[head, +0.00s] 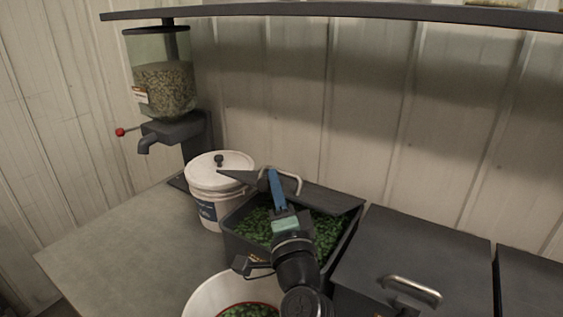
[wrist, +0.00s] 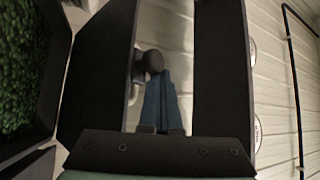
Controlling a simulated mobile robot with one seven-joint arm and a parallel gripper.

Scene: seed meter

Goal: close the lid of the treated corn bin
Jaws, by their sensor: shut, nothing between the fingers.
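An open dark bin (head: 343,250) holds green seed (head: 255,226) in the head view; I cannot read a label naming it. Its dark lid (head: 328,199) is raised at the back of the bin, with a pale metal handle (head: 294,179) on it. My gripper (head: 270,174) has slim blue fingers, shut and empty, over the bin in front of the lid and close to the handle. I cannot tell whether they touch. In the wrist view the closed fingers (wrist: 159,80) reach between dark panels, and the green seed (wrist: 22,65) shows at left.
A white lidded bucket (head: 207,182) stands left of the bin. A white tub (head: 205,293) of green seed is in front. A closed dark bin (head: 440,250) with a handle stands right. The counter (head: 130,240) is clear at left.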

